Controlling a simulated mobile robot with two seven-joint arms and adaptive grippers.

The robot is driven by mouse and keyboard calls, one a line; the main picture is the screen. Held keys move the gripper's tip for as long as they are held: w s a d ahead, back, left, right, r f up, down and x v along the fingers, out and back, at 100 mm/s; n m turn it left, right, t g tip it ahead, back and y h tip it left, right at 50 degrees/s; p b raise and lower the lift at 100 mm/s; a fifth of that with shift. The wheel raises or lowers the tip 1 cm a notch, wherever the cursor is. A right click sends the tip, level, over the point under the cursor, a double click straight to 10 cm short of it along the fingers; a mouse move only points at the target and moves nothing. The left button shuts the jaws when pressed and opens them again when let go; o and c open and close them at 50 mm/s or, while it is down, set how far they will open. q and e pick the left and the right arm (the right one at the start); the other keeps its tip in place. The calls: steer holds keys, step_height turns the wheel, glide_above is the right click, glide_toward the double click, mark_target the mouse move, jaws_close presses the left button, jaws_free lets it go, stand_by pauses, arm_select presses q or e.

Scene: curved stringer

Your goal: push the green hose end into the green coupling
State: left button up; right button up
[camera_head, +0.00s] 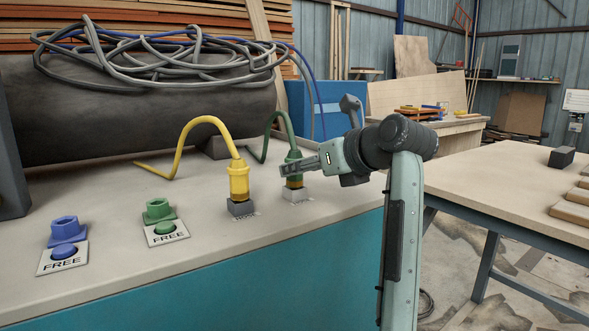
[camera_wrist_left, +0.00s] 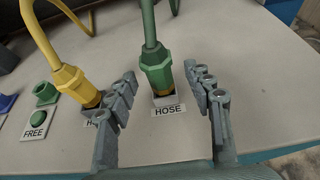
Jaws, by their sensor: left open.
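The green hose end (camera_head: 293,168) stands upright in a small grey holder on the bench, with a green hose arching from its top. In the left wrist view the hose end (camera_wrist_left: 156,68) stands between the fingers of my left gripper (camera_wrist_left: 160,76), with gaps on both sides. That gripper is open; in the head view my left gripper (camera_head: 289,170) reaches the hose end from the right and partly covers it. The green coupling (camera_head: 158,209) sits at the left behind a green button and a FREE label; it also shows in the left wrist view (camera_wrist_left: 45,92). My right gripper is not seen.
A yellow hose end (camera_head: 238,181) stands in its own holder close left of the green one. A blue coupling (camera_head: 65,229) with a FREE label is at the far left. A dark cylinder (camera_head: 140,110) with coiled hoses lies behind. The bench front is clear.

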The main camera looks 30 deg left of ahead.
arm_select(q)
steer(key=shift+x, duration=1.85)
steer(key=shift+s, duration=0.1)
jaws_close()
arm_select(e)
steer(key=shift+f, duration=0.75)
arm_select(q)
step_height(320, 180, up, 18)
steer(key=shift+p, duration=0.35)
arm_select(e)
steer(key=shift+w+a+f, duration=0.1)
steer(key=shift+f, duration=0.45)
